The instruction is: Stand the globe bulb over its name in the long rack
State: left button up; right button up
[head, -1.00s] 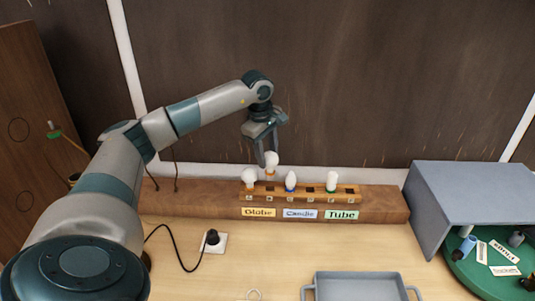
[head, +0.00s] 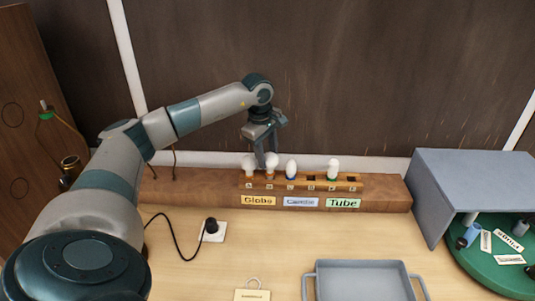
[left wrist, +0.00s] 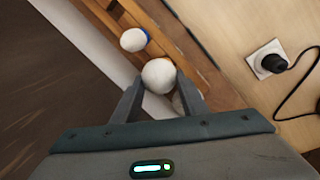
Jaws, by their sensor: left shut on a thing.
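The long rack (head: 325,188) is a wooden bar with a row of lettered slots. The name cards Globe (head: 258,201), Candle (head: 300,202) and Tube (head: 343,203) are on the front below it. My left gripper (head: 266,160) is shut on a white globe bulb (head: 272,160), also between the fingers in the left wrist view (left wrist: 158,75). The held bulb is upright at the second slot from the left, above the Globe card; whether its base is fully seated is unclear. Another globe bulb (head: 249,161) stands just left of it. My right gripper is out of view.
A blue-collared candle bulb (head: 291,169) stands right of the held bulb, and a green-collared tube bulb (head: 333,168) further right. A grey tray (head: 365,270) is in front. A grey box (head: 465,190) and green round tray (head: 480,272) are at right.

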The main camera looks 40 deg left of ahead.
pick_arm(q)
jog(key=shift+f, duration=0.5)
jog(key=shift+f+b, duration=0.25)
jog(key=shift+b, duration=0.25)
dwell(0.5)
jog(key=o, duration=1.1)
jog(key=shift+s+r+b, duration=0.1)
jog(key=shift+r+b, duration=0.3)
jog(key=shift+r, duration=0.4)
notch_tip(320, 180, up, 16)
jog(key=s+b, duration=0.3)
jog(key=b, duration=0.1)
jog(key=shift+d+f, duration=0.15)
jog(key=shift+f, duration=0.1)
